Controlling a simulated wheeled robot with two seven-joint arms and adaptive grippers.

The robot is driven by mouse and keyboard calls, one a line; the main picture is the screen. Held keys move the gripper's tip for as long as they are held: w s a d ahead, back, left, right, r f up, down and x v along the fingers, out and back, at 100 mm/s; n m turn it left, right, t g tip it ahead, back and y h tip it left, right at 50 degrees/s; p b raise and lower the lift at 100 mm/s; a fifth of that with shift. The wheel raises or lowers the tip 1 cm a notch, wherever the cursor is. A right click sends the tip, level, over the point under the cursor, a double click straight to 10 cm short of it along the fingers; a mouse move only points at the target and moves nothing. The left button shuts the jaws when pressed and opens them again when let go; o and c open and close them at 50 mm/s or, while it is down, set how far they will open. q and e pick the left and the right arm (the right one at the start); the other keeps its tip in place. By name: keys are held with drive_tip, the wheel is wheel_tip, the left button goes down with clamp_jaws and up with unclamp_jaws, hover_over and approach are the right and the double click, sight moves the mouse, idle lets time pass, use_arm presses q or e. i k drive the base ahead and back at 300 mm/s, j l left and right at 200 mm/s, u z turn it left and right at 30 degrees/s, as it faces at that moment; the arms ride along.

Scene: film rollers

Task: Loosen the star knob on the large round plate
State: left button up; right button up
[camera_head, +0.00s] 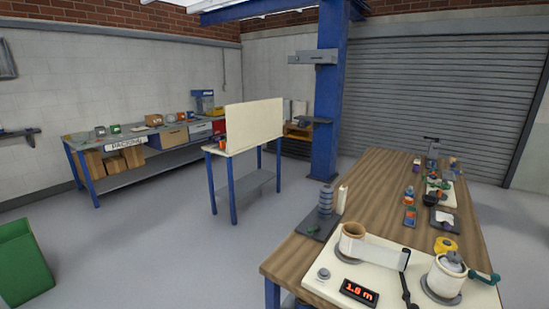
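On the wooden bench at the lower right lies a cream board (385,262) with a film winder. At its right a dark grey round plate (440,292) carries a white roll (443,279). A grey knob (453,262) sits on top of the roll; its shape is too small to tell whether it is a star. A tan core (352,231) stands at the board's left on a smaller-looking dark base, and a white strip (385,256) runs from it toward the roll. A teal crank (484,278) is at the right. Neither of my grippers is in view.
A red display (359,291) reads 1.8 m, beside a small grey knob (323,274). A yellow tape roll (445,245), a grey cylinder stack (326,199) and several small items share the bench. A blue column (326,110) stands behind. Open floor lies to the left.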

sight(454, 258)
drive_tip(key=z, duration=1.45)
